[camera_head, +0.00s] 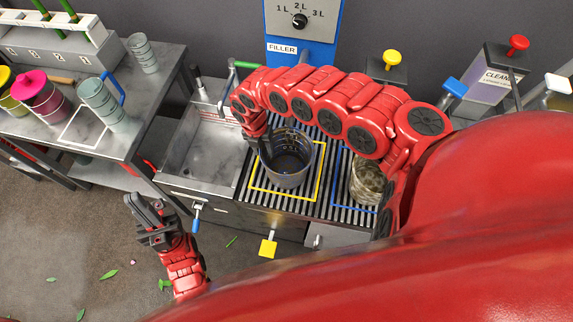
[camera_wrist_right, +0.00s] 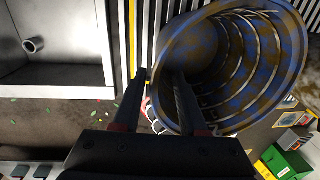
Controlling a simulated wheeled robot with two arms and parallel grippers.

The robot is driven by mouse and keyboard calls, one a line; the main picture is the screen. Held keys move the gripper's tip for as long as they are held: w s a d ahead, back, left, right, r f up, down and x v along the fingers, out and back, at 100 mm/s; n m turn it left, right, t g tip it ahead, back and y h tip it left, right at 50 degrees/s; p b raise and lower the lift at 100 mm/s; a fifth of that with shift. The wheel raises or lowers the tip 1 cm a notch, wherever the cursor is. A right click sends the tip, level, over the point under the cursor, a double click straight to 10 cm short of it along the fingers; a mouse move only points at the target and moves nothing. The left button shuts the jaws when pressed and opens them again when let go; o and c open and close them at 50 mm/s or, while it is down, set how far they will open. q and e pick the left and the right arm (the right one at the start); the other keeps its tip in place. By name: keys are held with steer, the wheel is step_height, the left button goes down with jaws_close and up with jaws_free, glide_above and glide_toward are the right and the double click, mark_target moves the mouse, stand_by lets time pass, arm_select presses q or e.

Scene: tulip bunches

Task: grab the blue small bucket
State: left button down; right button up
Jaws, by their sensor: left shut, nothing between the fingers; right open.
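A grey bucket with a bluish inside (camera_head: 290,172) stands within the yellow square on the slatted rack. In the right wrist view the bucket (camera_wrist_right: 235,65) is blue with brown patches, and its open mouth fills the upper right. My right gripper (camera_head: 264,152) is at the left side of its rim. In the wrist view my right gripper (camera_wrist_right: 160,76) is open, with one finger overlapping the bucket's mouth and the other outside the wall. Whether either finger touches the wall I cannot tell. My left gripper (camera_head: 147,204) is shut and empty, over the floor at the lower left.
A metal sink (camera_head: 197,150) lies left of the rack. A second, pale container (camera_head: 368,183) stands in the blue square to the right. The filler panel (camera_head: 302,28) rises behind. A side table (camera_head: 55,135) at the left holds several buckets.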

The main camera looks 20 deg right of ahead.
steer(key=shift+s+f, duration=0.25)
steer(key=shift+f, duration=0.05)
steer(key=f, duration=0.4)
steer(key=shift+w+d+f+p, duration=0.1)
steer(key=shift+d+p, duration=0.1)
steer(key=shift+p, duration=0.1)
steer(key=shift+d+f, duration=0.15)
steer(key=shift+f, duration=0.3)
jaws_close()
stand_by(0.6)
